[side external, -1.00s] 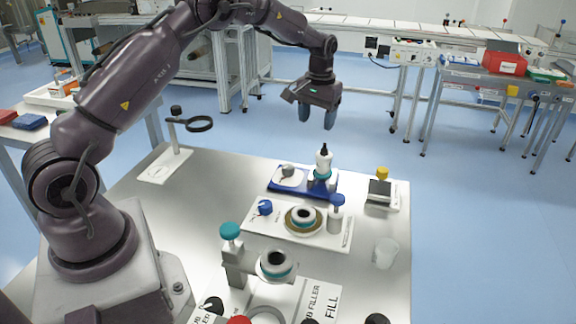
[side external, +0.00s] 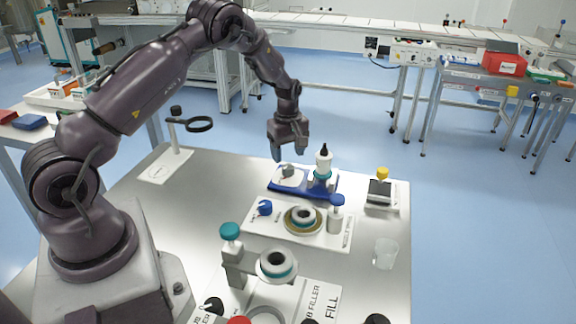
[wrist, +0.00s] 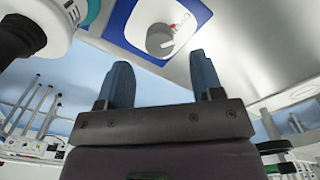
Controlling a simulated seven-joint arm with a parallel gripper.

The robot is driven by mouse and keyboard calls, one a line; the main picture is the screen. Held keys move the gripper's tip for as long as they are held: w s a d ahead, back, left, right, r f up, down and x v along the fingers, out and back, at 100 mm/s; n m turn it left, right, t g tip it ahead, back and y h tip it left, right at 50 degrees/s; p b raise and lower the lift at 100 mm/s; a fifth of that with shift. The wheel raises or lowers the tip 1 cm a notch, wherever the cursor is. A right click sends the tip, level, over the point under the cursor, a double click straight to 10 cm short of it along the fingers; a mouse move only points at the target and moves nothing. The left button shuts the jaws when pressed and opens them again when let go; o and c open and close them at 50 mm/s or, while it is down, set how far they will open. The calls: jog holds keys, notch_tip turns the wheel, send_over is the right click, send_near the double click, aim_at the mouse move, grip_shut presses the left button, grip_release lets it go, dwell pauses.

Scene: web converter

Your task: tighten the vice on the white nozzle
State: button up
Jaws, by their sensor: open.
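The white nozzle (side external: 324,161) stands upright with a black tip and a teal band low on its body. It is on the right part of a blue vice base (side external: 305,193), between short grey posts; whether they touch it is unclear. A grey knob (side external: 288,170) sits on a white plate at the base's left. My gripper (side external: 290,150) is open and empty, pointing down just above the knob. In the wrist view the knob (wrist: 160,40) shows beyond and between my fingertips (wrist: 162,80). The nozzle (wrist: 55,22) is at upper left there, partly cut off.
In front of the vice is a white plate with a blue knob (side external: 265,208), a round fixture (side external: 303,217) and a blue-topped post (side external: 337,203). A magnifier (side external: 192,125) stands left. A yellow-knobbed device (side external: 381,190) and clear cup (side external: 385,253) are right.

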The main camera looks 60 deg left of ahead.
aim_at(288, 166)
jog(key=shift+f, duration=2.35)
jog(key=c, duration=0.9)
